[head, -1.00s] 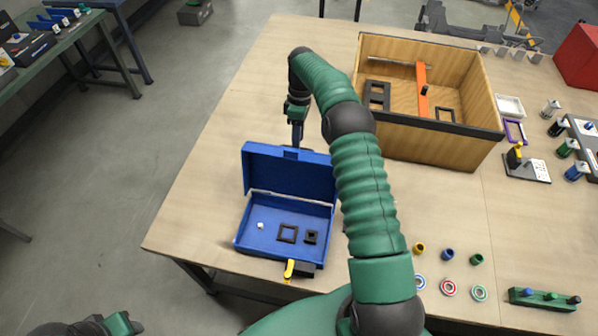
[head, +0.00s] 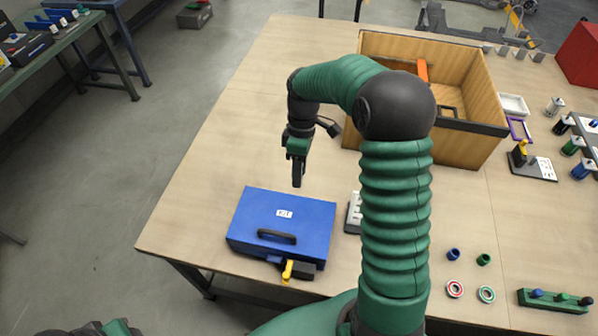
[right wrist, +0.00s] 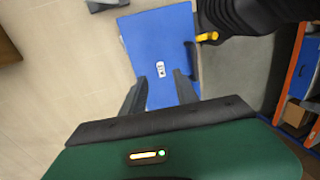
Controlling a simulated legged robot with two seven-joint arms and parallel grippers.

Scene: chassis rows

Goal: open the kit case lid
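The blue kit case (head: 265,215) lies near the table's front left edge with its lid down. A white label (head: 284,214) and a dark handle (head: 277,237) show on it. The case also shows in the right wrist view (right wrist: 155,40), with its label between the fingertips in the picture. My right gripper (head: 298,180) points down just behind the case, apart from it. Its fingers stand apart and empty in the right wrist view (right wrist: 159,92). Part of my left arm (head: 115,328) shows at the bottom left edge; its fingers cannot be made out.
A black block with a yellow lever (head: 287,270) sits at the case's front edge. A wooden box (head: 490,95) stands behind to the right. A white part (head: 354,212) lies right of the case, partly behind my arm. The table left of the case is clear.

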